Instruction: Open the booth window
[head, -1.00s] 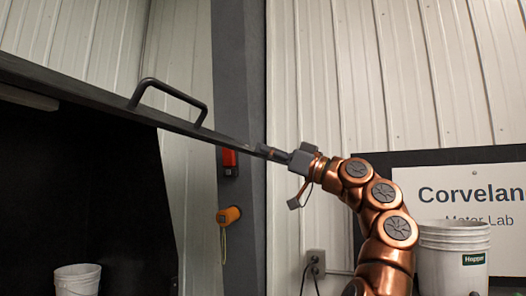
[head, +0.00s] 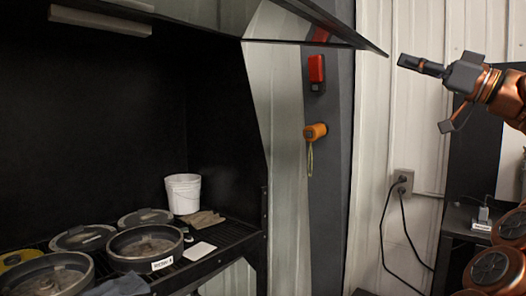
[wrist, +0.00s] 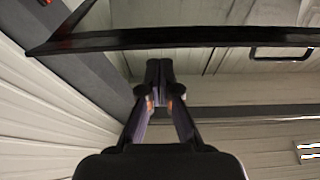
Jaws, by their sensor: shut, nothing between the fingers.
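The booth window is a dark-framed panel (head: 350,34) at the top of the head view, swung up so the booth below it stands open. Its edge also crosses the upper part of the wrist view (wrist: 200,39), with a dark handle (wrist: 281,54) at the right. The handle is out of the head view. My gripper (head: 403,62) is shut and empty, just right of the panel's corner, with a small gap between them in the head view. In the wrist view the gripper's fingertips (wrist: 159,66) sit below the panel's edge; I cannot tell whether they touch it.
Inside the booth, a white bucket (head: 183,193), several round dark pans (head: 146,246), gloves (head: 203,220) and a white card (head: 199,251) lie on a slatted bench. A grey post (head: 333,200) carries a red box (head: 316,70) and an orange device (head: 315,131). A wall outlet (head: 403,182) has hanging cables.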

